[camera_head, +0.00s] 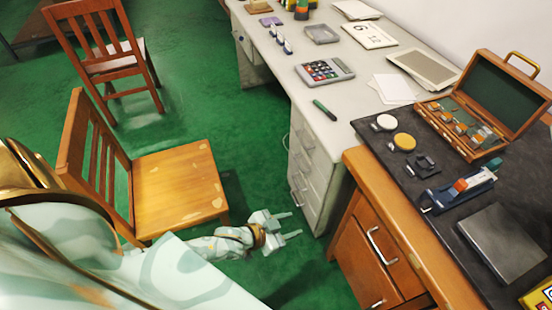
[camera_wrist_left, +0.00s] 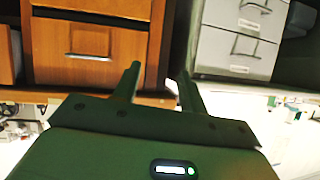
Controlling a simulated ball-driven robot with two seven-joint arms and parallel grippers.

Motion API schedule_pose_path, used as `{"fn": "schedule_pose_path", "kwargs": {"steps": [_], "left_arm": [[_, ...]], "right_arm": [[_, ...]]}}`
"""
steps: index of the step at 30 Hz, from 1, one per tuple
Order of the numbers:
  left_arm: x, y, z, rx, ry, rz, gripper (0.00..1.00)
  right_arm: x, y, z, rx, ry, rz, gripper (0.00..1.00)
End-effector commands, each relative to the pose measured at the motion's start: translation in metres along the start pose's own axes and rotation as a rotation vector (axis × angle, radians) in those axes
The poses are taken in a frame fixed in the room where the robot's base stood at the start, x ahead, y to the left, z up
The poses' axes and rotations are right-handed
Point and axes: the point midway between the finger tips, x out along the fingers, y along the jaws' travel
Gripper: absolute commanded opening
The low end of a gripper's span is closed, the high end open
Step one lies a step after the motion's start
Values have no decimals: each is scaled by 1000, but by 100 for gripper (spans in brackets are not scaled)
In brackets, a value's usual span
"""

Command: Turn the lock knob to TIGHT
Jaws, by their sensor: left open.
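A small clamp-like device (camera_head: 456,194) with a blue body and metal bar lies on the dark mat of the wooden desk at the right. An orange-red knob-like part (camera_head: 460,185) shows on it; I cannot tell whether it is the lock knob, and no TIGHT marking is readable. My left gripper (camera_head: 295,224) is open and empty, low over the green floor beside the desk drawers, well apart from the device. In the left wrist view its two fingers (camera_wrist_left: 158,72) are spread, with drawer fronts beyond. My right gripper is not in view.
The wooden desk's drawers (camera_head: 378,262) stand right of my gripper. On the dark mat (camera_head: 400,180) are an open wooden case (camera_head: 460,135), white and yellow discs, a black part and a grey plate (camera_head: 502,243). A wooden chair (camera_head: 180,185) stands to the left.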

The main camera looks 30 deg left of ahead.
Motion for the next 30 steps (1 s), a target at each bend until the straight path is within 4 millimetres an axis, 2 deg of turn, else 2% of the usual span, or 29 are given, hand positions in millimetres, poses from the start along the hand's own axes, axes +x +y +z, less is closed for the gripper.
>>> {"fn": "schedule_pose_path", "kwargs": {"steps": [7,25,28,29,30], "left_arm": [[-2,-4,18,9,-47,-16,42],[-2,-4,20,21,-55,-18,42],[-5,-9,42,61,-120,-29,42],[-8,-13,54,73,-154,-38,42],[-12,-18,76,84,-212,-52,42]], "right_arm": [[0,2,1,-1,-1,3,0],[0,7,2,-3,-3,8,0],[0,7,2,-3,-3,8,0],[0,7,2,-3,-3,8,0],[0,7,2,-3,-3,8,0]]}}
